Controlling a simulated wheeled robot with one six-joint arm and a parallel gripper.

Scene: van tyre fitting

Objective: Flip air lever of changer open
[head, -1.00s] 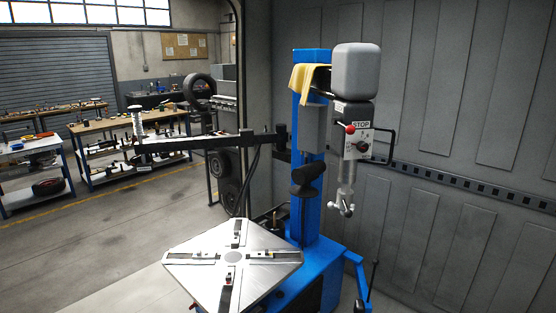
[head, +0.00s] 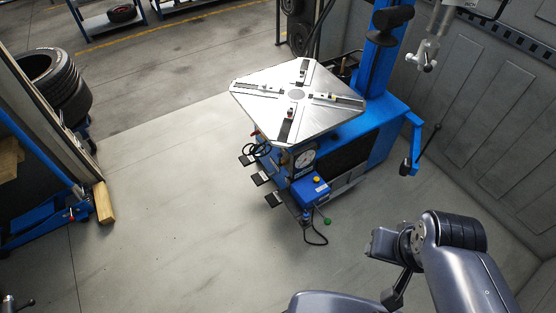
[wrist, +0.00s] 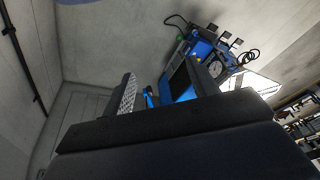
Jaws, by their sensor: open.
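The blue tyre changer (head: 375,125) stands upper right of centre in the head view, with a square silver turntable (head: 297,95) on top. At its front low corner is a blue box (head: 311,190) with a yellow knob, a round gauge (head: 304,158) above it, and a green-tipped part (head: 327,221) beside it. I cannot clearly pick out the air lever. The wrist view also shows the box (wrist: 202,48) and gauge (wrist: 215,68), tilted, beyond my gripper (wrist: 158,72). My gripper is open and empty, apart from the changer. In the head view my arm is lower right.
Pedals (head: 259,178) stick out at the changer's front left, with a black cable on the floor. A blue arm with a dark handle (head: 410,165) juts from its right side. Stacked tyres (head: 52,80) stand at left. The grey floor (head: 180,215) between is clear.

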